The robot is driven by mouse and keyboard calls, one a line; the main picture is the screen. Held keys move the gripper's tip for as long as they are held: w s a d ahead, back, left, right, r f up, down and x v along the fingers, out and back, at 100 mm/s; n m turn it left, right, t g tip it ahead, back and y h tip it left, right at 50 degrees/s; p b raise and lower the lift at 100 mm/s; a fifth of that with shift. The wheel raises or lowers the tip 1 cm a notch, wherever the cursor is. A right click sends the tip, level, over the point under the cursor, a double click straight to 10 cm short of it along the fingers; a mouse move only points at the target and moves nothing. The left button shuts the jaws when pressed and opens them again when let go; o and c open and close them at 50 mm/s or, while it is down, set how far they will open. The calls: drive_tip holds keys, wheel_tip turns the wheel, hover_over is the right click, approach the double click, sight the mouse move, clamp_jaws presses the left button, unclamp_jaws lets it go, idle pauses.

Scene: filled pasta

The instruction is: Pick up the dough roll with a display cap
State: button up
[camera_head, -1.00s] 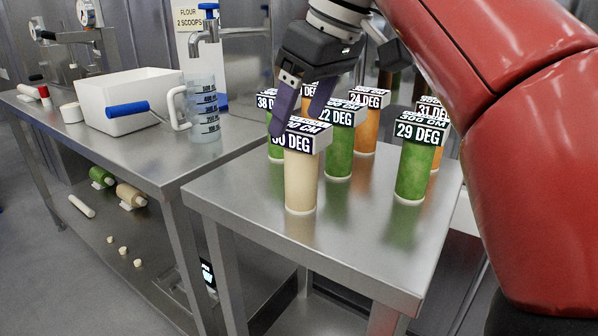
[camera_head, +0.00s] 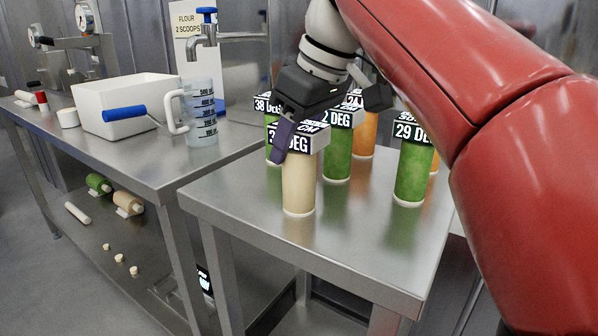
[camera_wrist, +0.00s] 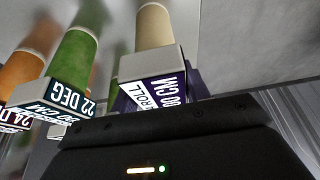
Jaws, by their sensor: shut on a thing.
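Several upright dough rolls with square black-and-white display caps stand on a steel table. The front cream roll (camera_head: 298,186) carries a cap (camera_head: 304,137) partly covered by my gripper's purple finger. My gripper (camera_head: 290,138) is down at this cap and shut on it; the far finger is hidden. In the wrist view the cream roll (camera_wrist: 154,27) and its cap (camera_wrist: 150,68) sit right at the gripper, with purple finger parts beside the cap. The roll's base appears to rest on the table.
Green rolls (camera_head: 338,156) (camera_head: 413,174) stand close behind and to the right, and an orange roll (camera_head: 365,134) is farther back. The steel table (camera_head: 250,211) is clear in front. A measuring jug (camera_head: 200,112) and white bin (camera_head: 127,88) stand on the left bench.

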drive_tip(key=c, duration=0.4)
drive_tip(key=shift+r, duration=0.1)
wheel_tip(320, 180, up, 9)
drive_tip(key=shift+f+p, duration=0.1)
drive_tip(key=shift+p, duration=1.15)
drive_tip(key=shift+s+r, duration=0.1)
drive_tip(key=shift+r, duration=0.35)
